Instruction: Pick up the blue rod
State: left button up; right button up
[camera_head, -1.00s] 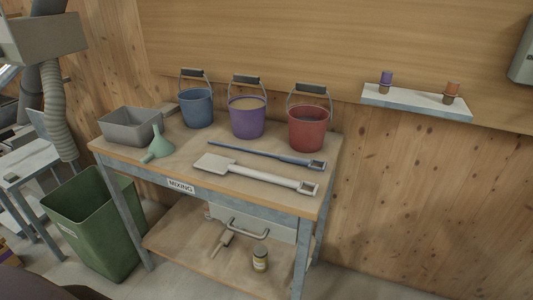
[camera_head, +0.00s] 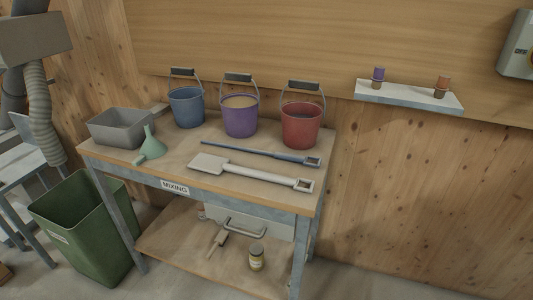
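The blue rod (camera_head: 262,154) lies flat on the wooden table top (camera_head: 222,178), running left to right, with a square open handle at its right end. It lies in front of the purple bucket (camera_head: 240,118) and the red bucket (camera_head: 301,128), and behind a pale scoop or paddle (camera_head: 252,173) that lies roughly alongside it. Nothing holds it or covers it. Neither of my grippers is in view.
A green bin (camera_head: 92,240) stands on the floor at left. A wall shelf (camera_head: 408,97) holds two small items. Floor at lower right is clear.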

aim_at(301, 159)
jog(key=i+l, duration=0.1)
jog(key=l, duration=0.3)
jog(key=i+l, duration=0.15)
jog(key=l, duration=0.2)
jog(key=i+l, duration=0.1)
jog(key=l, duration=0.3)
jog(key=i+l, duration=0.15)
jog(key=l, duration=0.25)
jog(key=i+l, duration=0.1)
jog(key=l, duration=0.25)
jog(key=i+l+u, duration=0.1)
jog(key=l, duration=0.3)
jog(key=i+l, duration=0.15)
jog(key=l, duration=0.25)
